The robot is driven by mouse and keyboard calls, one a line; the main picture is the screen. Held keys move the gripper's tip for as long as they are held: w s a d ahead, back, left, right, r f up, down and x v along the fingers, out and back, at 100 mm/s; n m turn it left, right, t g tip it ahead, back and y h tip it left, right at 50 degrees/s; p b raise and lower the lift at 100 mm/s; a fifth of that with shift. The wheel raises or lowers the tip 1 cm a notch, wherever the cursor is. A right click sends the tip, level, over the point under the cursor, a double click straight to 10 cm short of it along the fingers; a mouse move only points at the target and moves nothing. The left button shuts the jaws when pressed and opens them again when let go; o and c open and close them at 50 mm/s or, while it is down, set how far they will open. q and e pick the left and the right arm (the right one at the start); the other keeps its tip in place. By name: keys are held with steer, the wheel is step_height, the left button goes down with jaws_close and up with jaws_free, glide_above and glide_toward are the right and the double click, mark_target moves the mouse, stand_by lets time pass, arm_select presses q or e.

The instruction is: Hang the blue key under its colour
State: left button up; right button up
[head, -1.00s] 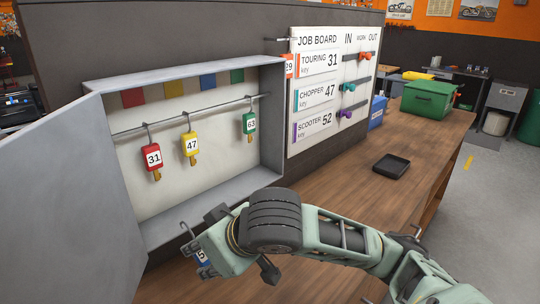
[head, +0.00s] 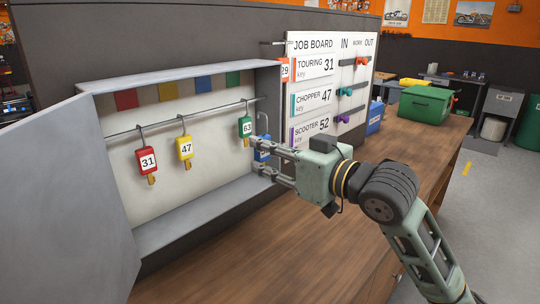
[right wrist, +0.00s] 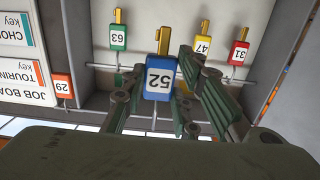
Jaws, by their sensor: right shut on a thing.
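The blue key (head: 262,149), tag 52, is held in my right gripper (head: 268,160) at the right side of the open cabinet, just below right of the green key (head: 245,128). In the right wrist view the blue tag (right wrist: 160,78) sits upside down between the two fingers. The blue colour patch (head: 204,83) is on the cabinet's back wall, between the yellow patch (head: 165,92) and the green patch (head: 233,79). The rod (head: 213,112) below carries the red key (head: 148,159), the yellow key (head: 185,148) and the green key. My left gripper is not in view.
The rod is bare between the yellow and green keys. The cabinet door (head: 70,190) stands open at left. An orange tag 29 (head: 284,70) hangs outside, beside the job board (head: 315,95). A green box (head: 426,103) and a blue container (head: 375,117) stand further back.

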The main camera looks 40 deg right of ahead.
steer(key=w+a+f+p, duration=0.1)
steer(key=w+a+p, duration=0.1)
steer(key=w, duration=1.3)
steer(key=shift+w, duration=0.35)
stand_by(0.5)
steer(key=shift+a+f, duration=0.1)
steer(key=o, duration=1.1)
steer(key=shift+c, duration=0.2)
steer(key=s+d, duration=0.1)
steer(key=s, duration=1.1)
steer(key=shift+d+r, duration=0.35)
steer(key=shift+r, duration=0.05)
